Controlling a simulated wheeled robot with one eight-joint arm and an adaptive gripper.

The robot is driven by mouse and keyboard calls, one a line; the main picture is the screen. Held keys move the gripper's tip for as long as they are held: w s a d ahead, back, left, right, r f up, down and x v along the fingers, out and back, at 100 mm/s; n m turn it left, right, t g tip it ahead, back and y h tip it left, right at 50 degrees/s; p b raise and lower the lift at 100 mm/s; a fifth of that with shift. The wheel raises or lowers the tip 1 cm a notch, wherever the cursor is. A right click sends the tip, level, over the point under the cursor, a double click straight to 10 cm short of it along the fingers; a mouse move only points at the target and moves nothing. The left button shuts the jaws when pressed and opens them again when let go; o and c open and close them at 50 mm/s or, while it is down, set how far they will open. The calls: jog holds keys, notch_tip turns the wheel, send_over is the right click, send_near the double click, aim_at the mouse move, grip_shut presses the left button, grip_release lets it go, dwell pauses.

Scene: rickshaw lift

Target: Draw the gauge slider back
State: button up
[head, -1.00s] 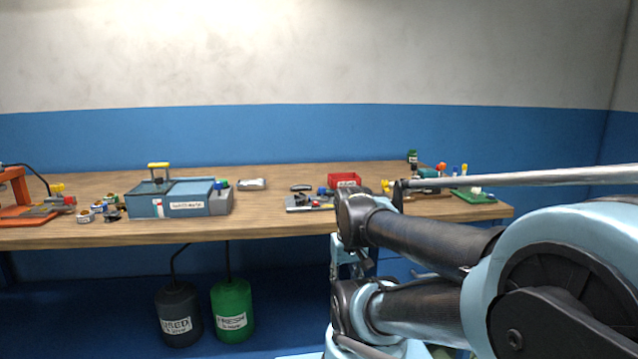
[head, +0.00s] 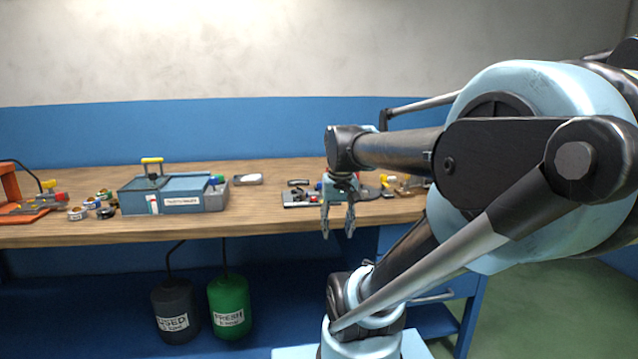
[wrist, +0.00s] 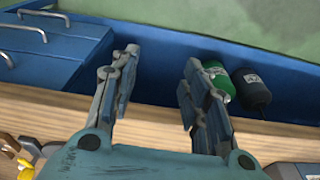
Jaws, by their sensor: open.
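My gripper (head: 338,232) is open and empty in the head view, pointing down at the front edge of the wooden bench. It also shows in the wrist view (wrist: 157,90), its two fingers apart with nothing between them. Behind it on the bench lies a small grey device with black and red parts (head: 299,198), partly hidden by my gripper. I cannot tell whether the gauge slider is on it; no slider can be made out clearly.
The wooden bench (head: 90,233) carries a blue-grey box with a yellow handle (head: 135,202), several small rings and an orange stand (head: 8,190). A green canister (head: 230,300) and a dark canister (head: 174,308) hang below. Blue drawers (wrist: 45,50) stand under the bench.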

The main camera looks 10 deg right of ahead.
jog(key=w+r+m, duration=0.1)
jog(key=w+r, duration=1.2)
jog(key=m+g, duration=0.1)
jog(key=g, duration=0.1)
send_near(320, 182)
jog(key=f, duration=0.9)
jog(key=shift+s, duration=0.25)
grip_shut()
